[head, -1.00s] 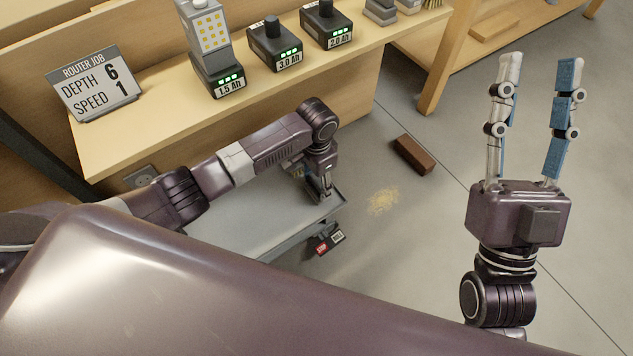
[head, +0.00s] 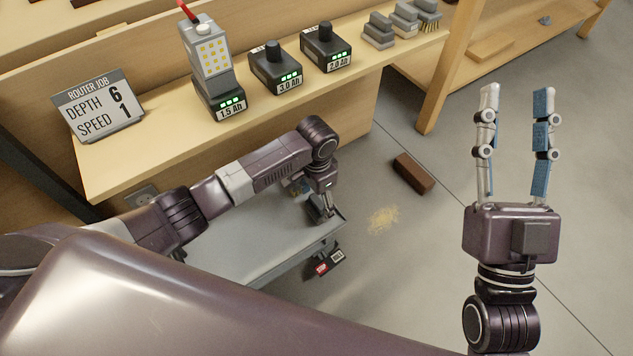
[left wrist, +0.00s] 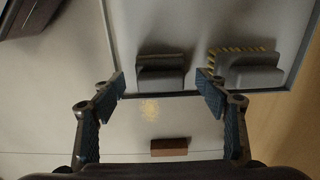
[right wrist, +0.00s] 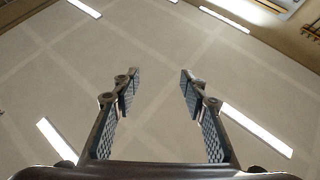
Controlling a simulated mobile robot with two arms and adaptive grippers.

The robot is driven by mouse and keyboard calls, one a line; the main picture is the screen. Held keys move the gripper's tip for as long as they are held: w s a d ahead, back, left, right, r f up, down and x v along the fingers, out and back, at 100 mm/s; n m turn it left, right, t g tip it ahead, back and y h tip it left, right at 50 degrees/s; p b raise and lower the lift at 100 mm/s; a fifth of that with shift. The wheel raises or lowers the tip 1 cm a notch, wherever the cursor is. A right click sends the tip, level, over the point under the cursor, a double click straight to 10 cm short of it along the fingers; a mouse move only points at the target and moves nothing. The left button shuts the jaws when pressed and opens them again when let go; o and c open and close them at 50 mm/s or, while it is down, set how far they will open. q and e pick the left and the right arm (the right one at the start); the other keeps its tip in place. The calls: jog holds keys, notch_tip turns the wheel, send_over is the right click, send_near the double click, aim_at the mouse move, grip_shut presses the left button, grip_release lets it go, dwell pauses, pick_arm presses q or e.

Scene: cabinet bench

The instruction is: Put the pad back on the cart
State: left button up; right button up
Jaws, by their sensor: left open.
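The grey cart (head: 250,235) stands below the bench, with its rim also in the left wrist view (left wrist: 112,40). A plain grey block (left wrist: 162,72) and a grey block with yellow bristles (left wrist: 243,70) lie near the cart's edge. A brown block (head: 413,173) lies on the floor beyond the cart, also in the left wrist view (left wrist: 168,146). I cannot tell which is the pad. My left gripper (left wrist: 162,84) is open, pointing down over the cart's end, with the plain block in line between its fingers. My right gripper (head: 516,92) is open and empty, raised over the floor.
The bench (head: 170,150) carries a router sign (head: 98,105), several batteries (head: 275,72), and grey blocks and brushes (head: 379,30). Sawdust (head: 383,219) lies on the floor near the brown block. A red-and-black labelled item (head: 328,262) is below the cart's end. Floor to the right is clear.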

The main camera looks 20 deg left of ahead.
aim_at(316, 202)
pick_arm(q)
notch_tip(316, 202, up, 6)
jog(key=shift+f+p, duration=0.1)
jog(key=shift+p, duration=1.1)
jog(key=s+d+r+n+t+h+p, duration=0.1)
jog(key=s+d+r+t+h, duration=0.15)
jog(key=d+r, duration=0.2)
jog(key=s+d+r+t+h+p, duration=0.1)
jog(key=d+r+t+h, duration=0.15)
jog(key=d, duration=0.35)
jog(key=s+a+r+n+t+y, duration=0.1)
jog(key=a+r+n+t, duration=0.1)
jog(key=a+r+t, duration=0.2)
jog(key=s+a+r+n+t+y, duration=0.1)
jog(key=a+r+t, duration=0.3)
jog(key=r, duration=0.6)
jog(key=shift+s+a+r+n, duration=0.15)
jog(key=shift+s+a+n, duration=0.55)
jog(key=shift+a, duration=0.5)
pick_arm(e)
notch_tip(316, 202, down, 22)
jog(key=w+d+g+h, duration=0.1)
jog(key=d+g+h, duration=0.1)
jog(key=g, duration=0.9)
jog(key=shift+w+d+m+g+h, duration=0.15)
jog(key=shift+d+m+g+h, duration=0.15)
jog(key=shift+h, duration=0.6)
